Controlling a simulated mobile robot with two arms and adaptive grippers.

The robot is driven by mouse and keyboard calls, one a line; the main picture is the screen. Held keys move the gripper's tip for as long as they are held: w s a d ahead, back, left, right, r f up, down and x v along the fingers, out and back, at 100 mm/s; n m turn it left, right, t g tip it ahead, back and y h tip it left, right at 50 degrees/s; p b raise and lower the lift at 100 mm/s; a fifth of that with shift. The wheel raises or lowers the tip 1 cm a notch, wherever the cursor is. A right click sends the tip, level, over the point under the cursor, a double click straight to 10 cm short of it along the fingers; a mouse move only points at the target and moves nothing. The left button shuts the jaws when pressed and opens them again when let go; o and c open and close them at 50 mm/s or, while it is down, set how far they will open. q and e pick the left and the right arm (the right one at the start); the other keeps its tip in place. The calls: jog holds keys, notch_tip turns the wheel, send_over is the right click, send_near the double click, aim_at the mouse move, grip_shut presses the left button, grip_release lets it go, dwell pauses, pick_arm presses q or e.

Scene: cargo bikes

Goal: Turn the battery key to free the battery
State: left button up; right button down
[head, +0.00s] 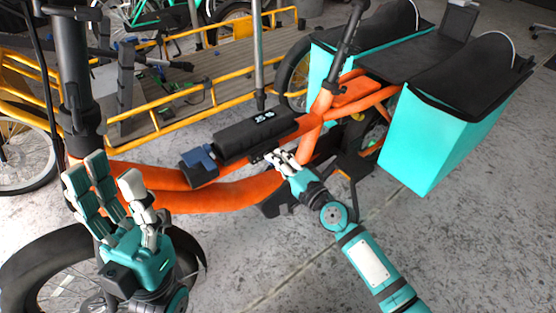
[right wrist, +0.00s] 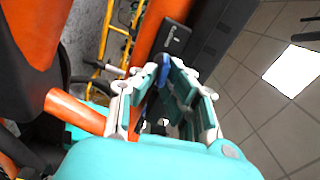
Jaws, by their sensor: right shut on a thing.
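The black battery (head: 255,137) sits along the orange bike frame (head: 230,193) in the head view, with a dark blue part (head: 200,160) at its left end. My right gripper (head: 279,157) is at the battery's near lower side. In the right wrist view its fingers (right wrist: 157,72) are closed around a small blue piece (right wrist: 163,68), which looks like the battery key, beside a black part of the bike. In the head view the fingers hide the key. My left gripper (head: 112,178) is open and empty, fingers up, at the lower left in front of the bike.
Turquoise panniers (head: 430,130) hang at the bike's rear on the right. A yellow-railed cargo bed (head: 165,125) stands behind the frame. The front wheel (head: 40,275) is below and beside my left gripper. The grey floor at the lower middle is clear.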

jog(key=shift+f+m, duration=0.1)
jog(key=shift+m, duration=0.5)
jog(key=c, duration=1.4)
grip_release()
jog(key=shift+c, duration=0.2)
jog(key=v, duration=1.2)
